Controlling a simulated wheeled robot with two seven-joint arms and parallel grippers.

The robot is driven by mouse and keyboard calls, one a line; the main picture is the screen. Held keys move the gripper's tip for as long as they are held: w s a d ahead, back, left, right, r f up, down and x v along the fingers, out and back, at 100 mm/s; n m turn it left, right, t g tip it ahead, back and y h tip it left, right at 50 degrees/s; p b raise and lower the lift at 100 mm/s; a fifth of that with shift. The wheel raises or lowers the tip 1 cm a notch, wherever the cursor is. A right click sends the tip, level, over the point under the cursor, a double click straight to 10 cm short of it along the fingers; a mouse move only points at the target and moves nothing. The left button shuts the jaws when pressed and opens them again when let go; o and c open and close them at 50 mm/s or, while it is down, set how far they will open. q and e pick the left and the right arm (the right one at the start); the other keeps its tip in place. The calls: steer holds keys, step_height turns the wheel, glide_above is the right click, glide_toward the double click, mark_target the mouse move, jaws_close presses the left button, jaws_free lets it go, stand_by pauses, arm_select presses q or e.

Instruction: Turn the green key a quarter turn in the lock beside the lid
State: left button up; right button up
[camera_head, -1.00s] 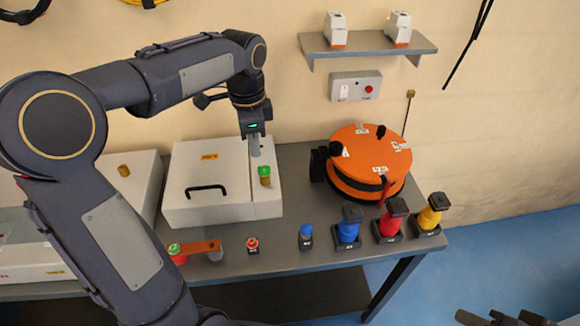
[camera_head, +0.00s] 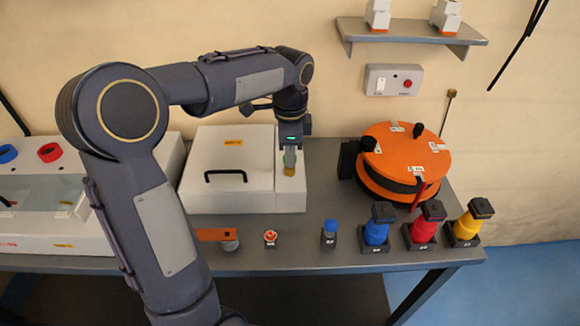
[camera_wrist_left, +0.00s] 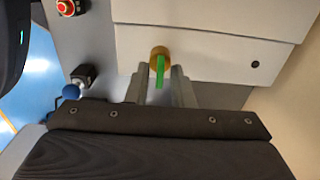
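The green key (camera_wrist_left: 159,78) stands in a round brass lock (camera_wrist_left: 158,52) on the narrow white panel (camera_head: 291,190) beside the lid. The white lid (camera_head: 228,160) with its black handle (camera_head: 226,174) is down, left of that panel. My left gripper (camera_head: 289,168) points down at the key and mostly hides it in the head view. In the left wrist view, my left gripper's two fingers (camera_wrist_left: 160,88) are apart, one on each side of the key. I see gaps between key and fingers there. My right gripper is not in view.
An orange round device (camera_head: 400,160) stands to the right. Blue (camera_head: 376,232), red (camera_head: 423,230) and yellow (camera_head: 466,226) posts line the front right edge. A red button (camera_head: 270,238) and a small blue knob (camera_head: 331,228) stand before the box. A shelf (camera_head: 412,38) hangs above.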

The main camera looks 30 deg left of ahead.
arm_select(q)
steer(key=shift+f, duration=0.2)
stand_by(0.6)
jaws_close()
